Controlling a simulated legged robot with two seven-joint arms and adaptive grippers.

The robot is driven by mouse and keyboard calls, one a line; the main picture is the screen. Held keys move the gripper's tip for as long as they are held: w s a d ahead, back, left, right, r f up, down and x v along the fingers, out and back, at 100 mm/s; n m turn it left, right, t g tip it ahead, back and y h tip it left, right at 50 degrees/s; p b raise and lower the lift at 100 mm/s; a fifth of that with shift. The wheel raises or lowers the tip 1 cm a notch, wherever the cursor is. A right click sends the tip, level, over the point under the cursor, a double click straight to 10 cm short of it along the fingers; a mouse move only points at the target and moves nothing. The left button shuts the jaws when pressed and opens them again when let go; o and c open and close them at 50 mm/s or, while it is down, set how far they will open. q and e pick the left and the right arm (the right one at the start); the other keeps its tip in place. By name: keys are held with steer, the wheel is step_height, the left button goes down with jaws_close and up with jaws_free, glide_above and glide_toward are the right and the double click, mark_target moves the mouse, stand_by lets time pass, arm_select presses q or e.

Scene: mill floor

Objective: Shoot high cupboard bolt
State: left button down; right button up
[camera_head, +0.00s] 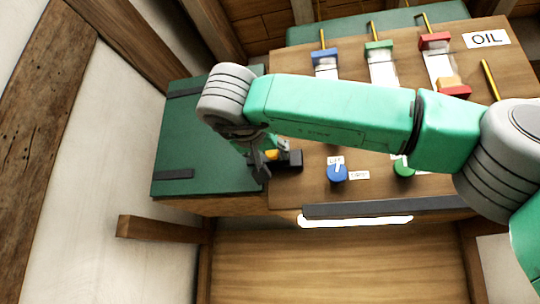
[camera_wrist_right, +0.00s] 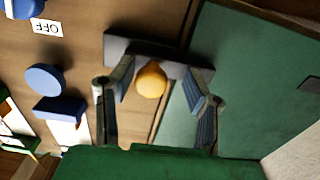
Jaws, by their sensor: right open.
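A dark bolt (camera_head: 291,160) with a yellow-orange knob (camera_head: 271,155) sits where a green cupboard door (camera_head: 190,135) meets a wooden panel (camera_head: 305,185). In the right wrist view the dark bolt (camera_wrist_right: 125,47) lies across the seam between wood and green door (camera_wrist_right: 255,80), and its round knob (camera_wrist_right: 151,80) stands out towards me. My right gripper (camera_head: 262,163) is at the bolt, partly hidden by my own arm in the head view. Its fingers (camera_wrist_right: 158,92) are open, one on each side of the knob, with gaps showing. Whether the bolt is shot cannot be told. My left gripper is not in view.
The wooden panel carries a blue knob (camera_head: 337,173), a green knob (camera_head: 403,168), and blue, green and red sliders with yellow rods above. An OIL sign (camera_head: 486,39) is at top right. A dark rail with a bright strip (camera_head: 355,221) runs along the panel's lower edge. A pale wall stands left.

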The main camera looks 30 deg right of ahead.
steer(key=shift+a, duration=0.25)
steer(key=v, duration=1.1)
steer(key=shift+s, duration=0.2)
